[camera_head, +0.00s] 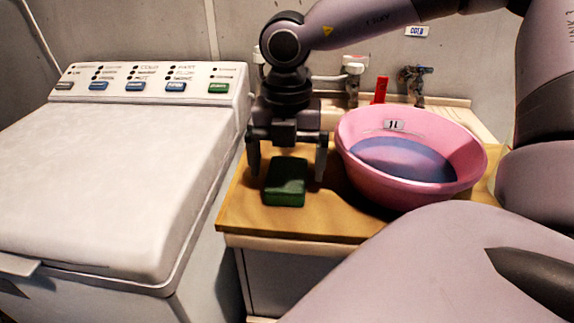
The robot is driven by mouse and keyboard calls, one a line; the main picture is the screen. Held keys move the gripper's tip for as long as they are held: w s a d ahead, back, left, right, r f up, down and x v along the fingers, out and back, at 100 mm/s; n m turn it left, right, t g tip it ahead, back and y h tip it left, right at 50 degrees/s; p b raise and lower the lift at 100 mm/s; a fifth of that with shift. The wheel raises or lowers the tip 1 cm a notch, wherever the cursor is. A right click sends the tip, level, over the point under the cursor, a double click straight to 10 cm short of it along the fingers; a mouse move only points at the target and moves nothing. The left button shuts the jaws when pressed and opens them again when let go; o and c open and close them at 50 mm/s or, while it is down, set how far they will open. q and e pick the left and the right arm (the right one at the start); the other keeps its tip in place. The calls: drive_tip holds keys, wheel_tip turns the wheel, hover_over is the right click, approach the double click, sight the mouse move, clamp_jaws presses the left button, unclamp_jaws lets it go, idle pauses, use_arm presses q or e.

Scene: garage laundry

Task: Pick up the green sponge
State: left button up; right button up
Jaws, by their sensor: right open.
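The green sponge (286,186) lies flat on the wooden counter (300,222), near its left side. My right gripper (287,172) comes in from the upper right and points down over the sponge. Its two fingers are spread wide, one to the left and one to the right of the sponge. The jaws are open and I see nothing held in them. The exact height of the fingertips above the counter is hard to tell. My left gripper is not in view.
A pink basin (365,178) with bluish contents stands on the counter, close to the right finger. A white washing machine (110,195) stands on the left. Taps (416,82) and a red object (380,90) are at the back. The counter in front of the sponge is clear.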

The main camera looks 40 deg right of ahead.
drive_tip(key=shift+f, duration=0.65)
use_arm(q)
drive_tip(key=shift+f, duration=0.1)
use_arm(e)
drive_tip(key=c, duration=1.1)
use_arm(q)
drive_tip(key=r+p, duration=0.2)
drive_tip(key=p, duration=0.1)
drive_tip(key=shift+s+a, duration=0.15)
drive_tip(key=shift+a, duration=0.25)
use_arm(e)
wheel_tip(320, 180, up, 28)
